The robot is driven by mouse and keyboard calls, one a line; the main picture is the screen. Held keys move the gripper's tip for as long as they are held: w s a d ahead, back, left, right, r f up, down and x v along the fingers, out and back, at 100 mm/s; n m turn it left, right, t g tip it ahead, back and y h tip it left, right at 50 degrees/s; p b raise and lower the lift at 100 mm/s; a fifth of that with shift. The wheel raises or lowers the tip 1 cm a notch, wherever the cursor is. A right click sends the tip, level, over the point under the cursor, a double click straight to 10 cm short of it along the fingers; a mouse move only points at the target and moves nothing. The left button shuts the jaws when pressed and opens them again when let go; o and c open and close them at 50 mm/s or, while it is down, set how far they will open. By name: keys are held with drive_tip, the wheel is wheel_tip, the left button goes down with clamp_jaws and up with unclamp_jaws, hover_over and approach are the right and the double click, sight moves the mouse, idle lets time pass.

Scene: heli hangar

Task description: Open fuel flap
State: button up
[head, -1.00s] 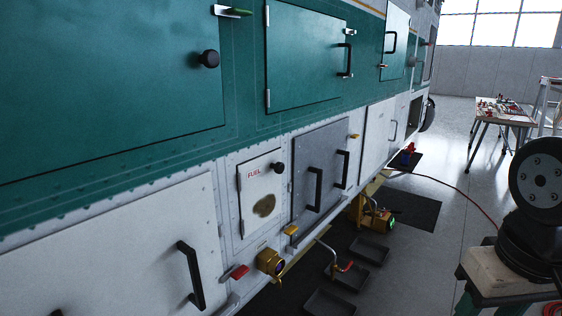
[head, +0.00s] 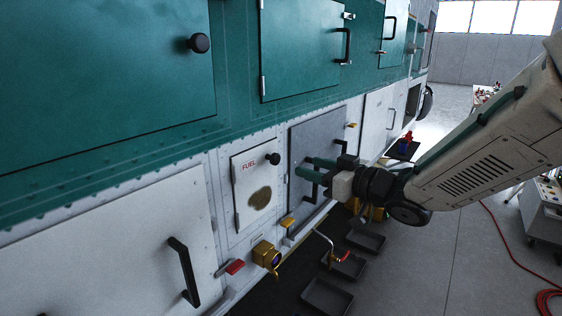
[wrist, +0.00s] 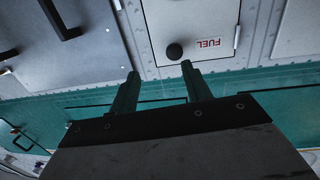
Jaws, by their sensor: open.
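The fuel flap (head: 257,190) is a white panel with a red FUEL label, a brown stain and a round black knob (head: 273,159) at its upper right. It looks shut, with hinges on its left edge. My gripper (head: 305,169) has green fingers. It is open and empty, to the right of the knob and in front of the grey panel. In the wrist view the picture is upside down: the flap (wrist: 196,20) and its knob (wrist: 174,51) show beyond the spread fingers (wrist: 158,80), and nothing lies between them.
A grey door (head: 308,143) with black handles is right of the flap. A brass fitting (head: 266,255) and a red lever (head: 233,268) stick out below it. Dark trays (head: 327,296) lie on the floor. Open floor (head: 420,270) is at the right.

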sight(278, 160)
drive_tip(key=shift+n+g+y, duration=0.4)
drive_tip(key=shift+y, duration=0.3)
drive_tip(key=x, duration=0.5)
drive_tip(key=s+a+x, duration=0.1)
drive_tip(key=x, duration=0.2)
drive_tip(key=shift+a, duration=0.15)
clamp_jaws()
